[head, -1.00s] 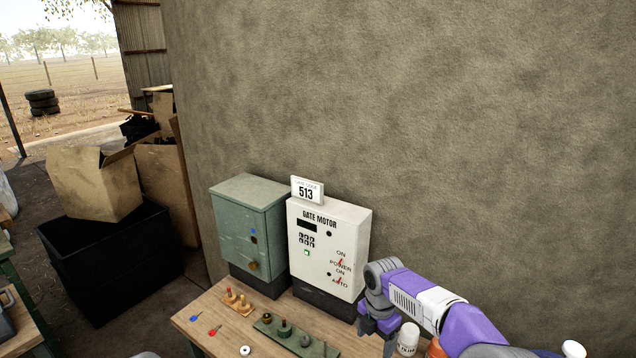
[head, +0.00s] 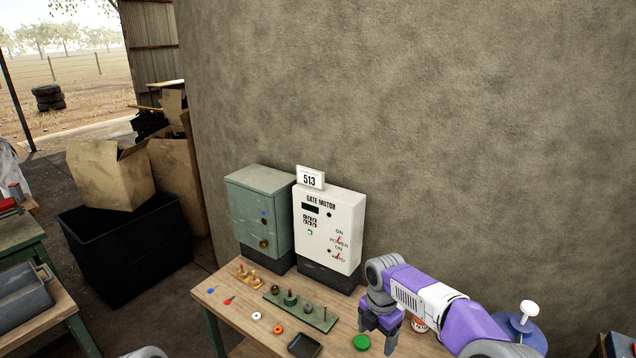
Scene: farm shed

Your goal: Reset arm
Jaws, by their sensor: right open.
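My right arm comes in from the lower right. Its purple and grey right gripper (head: 379,338) hangs fingers down over the right part of the wooden workbench (head: 236,317), in front of the white gate motor box (head: 327,230). The fingers look apart, with nothing seen between them. A green round lid (head: 361,342) lies on the bench close by the fingers; I cannot tell whether they touch it. My left gripper is not in view.
A green cabinet (head: 258,215) stands left of the gate motor box. A green peg board (head: 300,309), a small wooden peg block (head: 248,275) and a dark tray (head: 304,345) lie on the bench. A black bin (head: 120,245) with cardboard boxes stands at left.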

